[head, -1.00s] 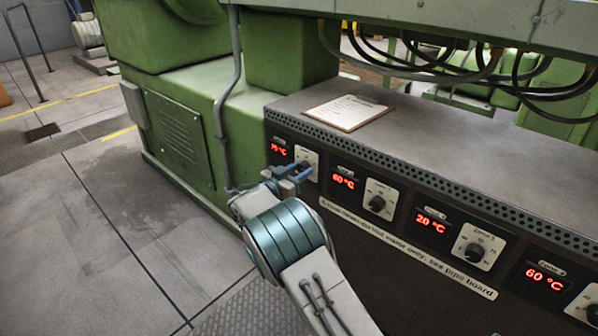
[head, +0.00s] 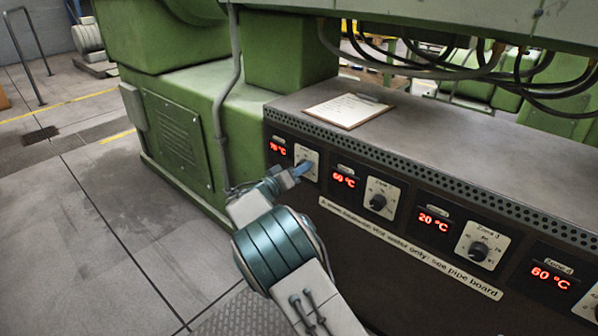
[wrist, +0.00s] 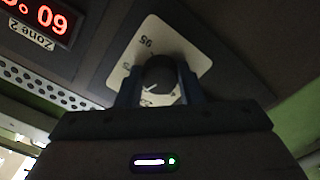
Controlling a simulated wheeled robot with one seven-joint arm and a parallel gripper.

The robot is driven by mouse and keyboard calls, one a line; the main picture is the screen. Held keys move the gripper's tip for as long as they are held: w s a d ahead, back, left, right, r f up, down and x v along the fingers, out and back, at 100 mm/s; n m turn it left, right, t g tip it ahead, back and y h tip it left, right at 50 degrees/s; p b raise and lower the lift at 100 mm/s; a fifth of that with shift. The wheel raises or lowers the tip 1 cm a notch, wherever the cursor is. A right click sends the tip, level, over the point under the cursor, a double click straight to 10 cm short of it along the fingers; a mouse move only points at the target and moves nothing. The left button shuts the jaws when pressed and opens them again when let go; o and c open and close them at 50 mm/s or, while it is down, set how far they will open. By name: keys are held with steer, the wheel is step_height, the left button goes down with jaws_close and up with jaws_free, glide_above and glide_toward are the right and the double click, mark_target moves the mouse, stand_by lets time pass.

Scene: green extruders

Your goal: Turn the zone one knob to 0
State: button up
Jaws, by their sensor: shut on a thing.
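The zone one knob is the leftmost of the row; its white dial plate (head: 309,155) shows past my gripper (head: 299,171). In the wrist view the dark round knob (wrist: 160,74) sits between the two blue fingers of my gripper (wrist: 160,88), which are shut on its sides. Part of the white dial plate (wrist: 184,52) shows behind it with an upside-down number, apparently 95. The knob's pointer setting is not clear. The red zone one display (head: 278,148) reads about 70 °C. In the head view my gripper mostly hides the knob.
The zone 2 knob (head: 378,202) and its 60 °C display (head: 344,179) are just right. The zone 3 knob (head: 478,251) is farther right. A clipboard (head: 347,110) lies on the cabinet top. A grey conduit (head: 221,110) runs down the green machine on the left.

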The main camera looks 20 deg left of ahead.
steer(key=shift+r+n+p, duration=0.1)
steer(key=shift+n+p, duration=7.15)
steer(key=shift+n, duration=6.55)
steer(key=o, duration=1)
